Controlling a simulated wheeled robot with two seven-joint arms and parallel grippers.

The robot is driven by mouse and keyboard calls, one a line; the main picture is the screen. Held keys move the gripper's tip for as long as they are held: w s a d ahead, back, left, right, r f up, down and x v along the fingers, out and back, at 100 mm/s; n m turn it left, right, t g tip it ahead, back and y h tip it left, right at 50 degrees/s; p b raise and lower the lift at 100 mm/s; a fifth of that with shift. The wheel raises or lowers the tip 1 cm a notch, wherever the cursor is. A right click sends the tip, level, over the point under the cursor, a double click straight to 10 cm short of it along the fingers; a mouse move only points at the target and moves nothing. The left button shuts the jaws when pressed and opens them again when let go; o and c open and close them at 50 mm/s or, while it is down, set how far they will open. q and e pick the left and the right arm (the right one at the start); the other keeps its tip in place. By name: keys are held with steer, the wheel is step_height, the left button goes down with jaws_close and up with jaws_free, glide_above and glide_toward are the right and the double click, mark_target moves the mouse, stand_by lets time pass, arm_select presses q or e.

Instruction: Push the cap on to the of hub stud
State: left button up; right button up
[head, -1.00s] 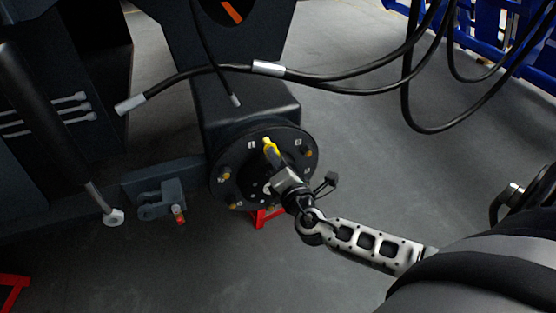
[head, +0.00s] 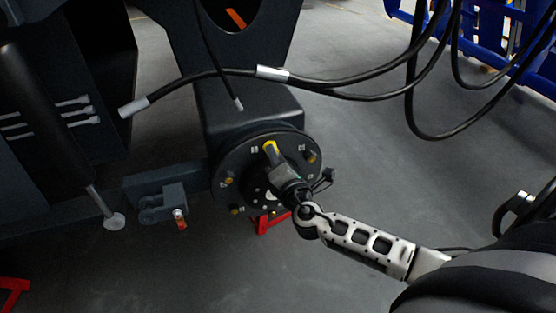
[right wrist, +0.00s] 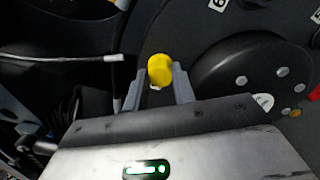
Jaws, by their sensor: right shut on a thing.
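The yellow cap (head: 271,147) is at the upper part of the round black wheel hub (head: 226,163). My right gripper (head: 275,155) is shut on the cap, and the right wrist view shows the cap (right wrist: 160,69) between the two grey fingertips. The cap covers whatever is behind it, so I cannot tell if it touches or sits on a stud. Other hub studs with yellowish ends show at the right (head: 312,157) and lower left (head: 235,210) of the hub. My left gripper is not in view.
Black hoses (head: 340,83) hang above and right of the hub. A dark bracket (head: 160,201) is left of it, and a red stand (head: 268,222) shows below. The raised hub centre (right wrist: 240,75) is right of my fingers. Grey floor lies open below.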

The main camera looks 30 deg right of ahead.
steer(key=shift+w, duration=0.2)
steer(key=o, duration=0.8)
steer(key=shift+o, duration=0.2)
steer(key=v, duration=0.5)
